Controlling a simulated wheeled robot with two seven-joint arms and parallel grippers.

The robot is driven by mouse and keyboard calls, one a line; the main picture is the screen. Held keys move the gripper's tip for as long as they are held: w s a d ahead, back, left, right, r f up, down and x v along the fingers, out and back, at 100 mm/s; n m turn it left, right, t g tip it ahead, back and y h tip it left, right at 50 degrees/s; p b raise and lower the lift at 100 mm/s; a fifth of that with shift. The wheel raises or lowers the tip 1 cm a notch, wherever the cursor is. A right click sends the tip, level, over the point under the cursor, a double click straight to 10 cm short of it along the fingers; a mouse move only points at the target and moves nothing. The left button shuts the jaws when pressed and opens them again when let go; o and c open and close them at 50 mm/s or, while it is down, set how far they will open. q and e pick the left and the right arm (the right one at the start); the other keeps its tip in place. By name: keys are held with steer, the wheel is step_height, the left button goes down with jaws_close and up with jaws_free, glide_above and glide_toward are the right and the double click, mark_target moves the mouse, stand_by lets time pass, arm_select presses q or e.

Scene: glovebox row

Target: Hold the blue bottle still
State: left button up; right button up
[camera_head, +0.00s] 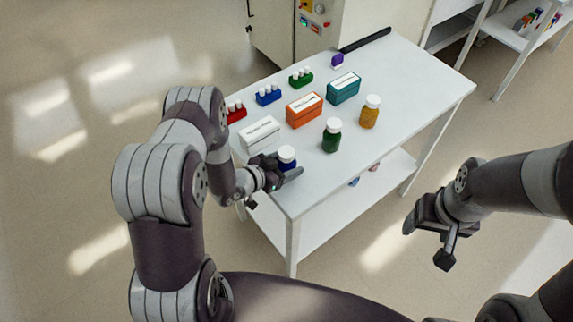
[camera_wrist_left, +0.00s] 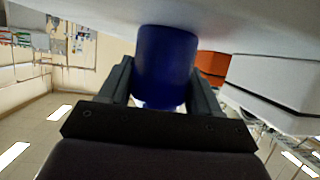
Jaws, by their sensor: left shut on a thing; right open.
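The blue bottle (camera_head: 287,157) has a white cap and stands upright at the near left corner of the white table. My left gripper (camera_head: 284,174) is shut on it, with one finger on each side. In the left wrist view the blue bottle (camera_wrist_left: 166,62) fills the space between the two fingers of the left gripper (camera_wrist_left: 162,88); that picture appears upside down. My right gripper (camera_head: 428,242) is open and empty, off the table's right side and over the floor.
On the table (camera_head: 420,75) are a white box (camera_head: 260,133), an orange box (camera_head: 304,110), a teal box (camera_head: 344,88), a green bottle (camera_head: 331,137) and an amber bottle (camera_head: 370,112). Small vial racks (camera_head: 268,95) stand behind. The table's right part is clear.

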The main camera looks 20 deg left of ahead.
mark_target(281, 158)
arm_select(q)
step_height(281, 158, up, 4)
steer(key=shift+r, duration=0.2)
steer(key=s+d+r+b, duration=0.1)
steer(key=s+d+r, duration=0.5)
steer(key=s, duration=0.3)
steer(key=shift+d+r, duration=0.3)
steer(key=shift+d, duration=0.4)
steer(key=o, duration=0.3)
steer(key=c, duration=0.7)
